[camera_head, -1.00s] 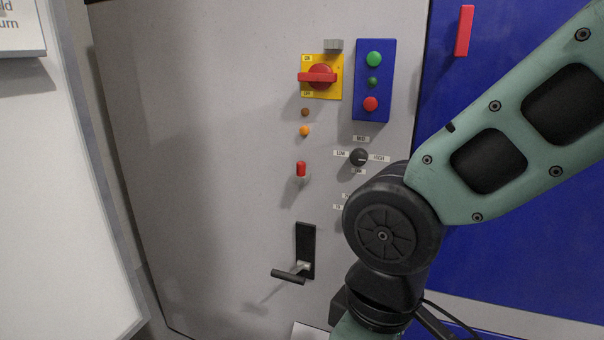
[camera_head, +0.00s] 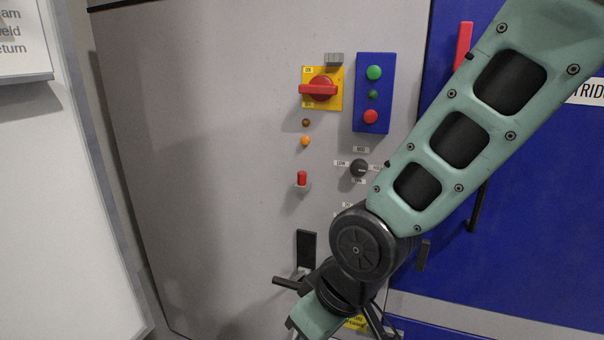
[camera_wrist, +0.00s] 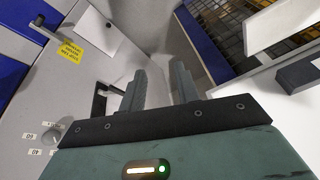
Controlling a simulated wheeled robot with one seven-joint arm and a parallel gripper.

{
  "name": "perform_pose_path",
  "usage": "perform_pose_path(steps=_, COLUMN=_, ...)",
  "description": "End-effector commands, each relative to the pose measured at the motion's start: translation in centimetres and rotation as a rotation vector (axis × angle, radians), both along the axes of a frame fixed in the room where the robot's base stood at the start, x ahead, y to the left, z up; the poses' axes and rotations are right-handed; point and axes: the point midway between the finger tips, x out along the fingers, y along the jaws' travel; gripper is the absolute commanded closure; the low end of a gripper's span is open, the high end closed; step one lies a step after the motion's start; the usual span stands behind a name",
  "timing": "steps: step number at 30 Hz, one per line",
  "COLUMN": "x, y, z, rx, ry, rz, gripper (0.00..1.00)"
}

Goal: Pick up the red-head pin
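A small upright red-topped piece (camera_head: 302,178) sits in a short grey holder on the grey cabinet panel, below the orange lamp. It looks like the red-head pin. My gripper (camera_wrist: 160,75) shows in the wrist view with its two dark fingers apart and nothing visible between them. It points toward the lower panel and the floor side. I cannot make out the red-topped piece in the wrist view. In the head view my forearm hangs to the right of the piece, and my gripper is largely out of frame at the bottom.
A black lever (camera_head: 290,284) sticks out from the lower panel near my wrist. Above are a red rotary switch (camera_head: 319,90), a blue button box (camera_head: 373,120) and a selector knob (camera_head: 359,168). A white board (camera_head: 60,200) stands at left. Blue doors (camera_head: 530,230) are at right.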

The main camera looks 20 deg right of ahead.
Motion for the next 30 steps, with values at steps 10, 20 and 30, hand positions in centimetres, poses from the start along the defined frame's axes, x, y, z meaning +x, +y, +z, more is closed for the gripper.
perform_pose_path(steps=10, x=12.1, y=-1.0, z=0.4, rx=0.21, ry=-0.382, rz=-0.256, gripper=0.68)
perform_pose_path(steps=20, x=18.5, y=-6.9, z=2.8, rx=0.295, ry=-0.825, rz=-0.41, gripper=0.68)
perform_pose_path(steps=30, x=18.7, y=-11.4, z=6.2, rx=0.329, ry=-1.177, rz=-0.415, gripper=0.68)
